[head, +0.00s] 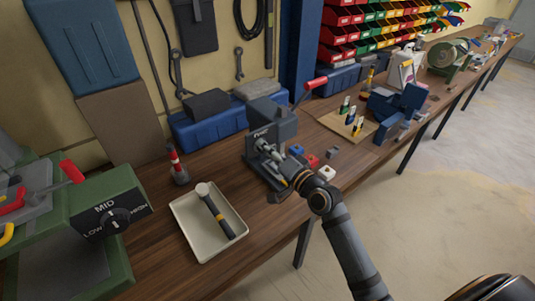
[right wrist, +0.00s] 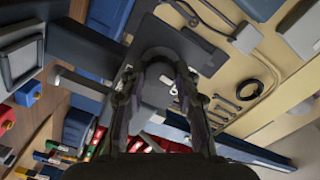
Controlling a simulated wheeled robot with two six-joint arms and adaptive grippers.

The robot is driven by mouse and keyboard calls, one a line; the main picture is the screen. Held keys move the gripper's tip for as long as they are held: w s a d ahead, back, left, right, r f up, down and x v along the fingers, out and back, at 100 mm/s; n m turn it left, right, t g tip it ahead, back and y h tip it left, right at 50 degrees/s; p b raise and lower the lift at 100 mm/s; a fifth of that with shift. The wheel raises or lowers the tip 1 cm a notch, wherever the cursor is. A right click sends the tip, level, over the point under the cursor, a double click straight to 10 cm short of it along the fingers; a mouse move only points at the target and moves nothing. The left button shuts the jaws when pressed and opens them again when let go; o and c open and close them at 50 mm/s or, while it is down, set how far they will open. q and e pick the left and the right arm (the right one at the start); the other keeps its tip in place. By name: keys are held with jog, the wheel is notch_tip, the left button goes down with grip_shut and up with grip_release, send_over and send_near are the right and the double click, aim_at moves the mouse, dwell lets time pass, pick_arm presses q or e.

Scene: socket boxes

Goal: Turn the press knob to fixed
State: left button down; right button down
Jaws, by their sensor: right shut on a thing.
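The grey press (head: 272,122) stands mid-bench, with a red-gripped lever rising to its right and small white lettering on its front, too small to read surely. My right gripper (head: 264,147) reaches its front from the lower right. In the right wrist view, my right gripper (right wrist: 158,72) is shut on the dark round press knob (right wrist: 158,54), a finger on each side. The fingers hide most of the knob, so its setting cannot be told. My left gripper is not in view.
A green machine (head: 100,245) with a LOW/MID/HIGH dial is at left. A cream tray (head: 178,212) holding a hammer (head: 215,212) lies left of the press. Small coloured blocks (head: 312,160) sit close to its right. A blue case (head: 210,128) stands behind.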

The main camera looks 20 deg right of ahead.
jog(key=shift+f+n, duration=0.15)
jog(key=shift+n, duration=0.45)
jog(key=c, duration=1)
grip_release()
jog(key=shift+s, duration=0.1)
jog(key=v, duration=0.7)
jog(key=shift+s, duration=0.1)
jog(key=shift+s+d, duration=0.1)
